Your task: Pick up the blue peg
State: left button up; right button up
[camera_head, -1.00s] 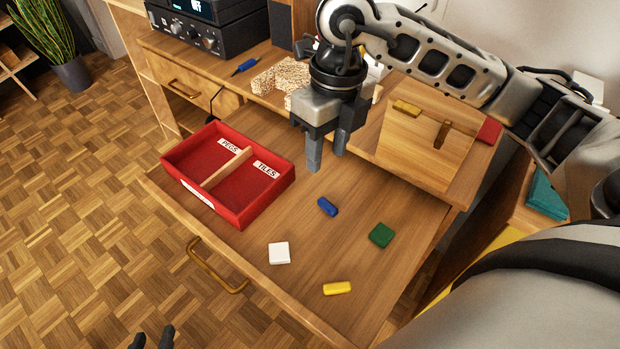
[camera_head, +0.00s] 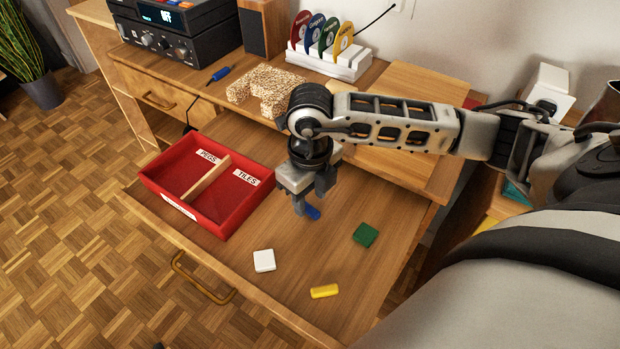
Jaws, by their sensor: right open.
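The blue peg (camera_head: 313,212) lies on the pulled-out wooden drawer surface (camera_head: 215,265), right of the red tray. My right gripper (camera_head: 310,203) points down over it with its jaws open. One finger stands left of the peg and the other is close behind or beside it. The gripper partly hides the peg, and I cannot tell whether the fingers touch it. My left gripper is not in view.
The red tray (camera_head: 228,228) has compartments labelled PEGS and TILES with a wooden divider. A white tile (camera_head: 264,261), a green tile (camera_head: 365,235) and a yellow peg (camera_head: 324,291) lie nearby. A raised wooden box (camera_head: 412,82) stands behind my right arm.

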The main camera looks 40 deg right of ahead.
aim_at(310, 210)
jog(key=shift+f, duration=1.25)
grip_shut()
jog(key=shift+r, duration=0.1)
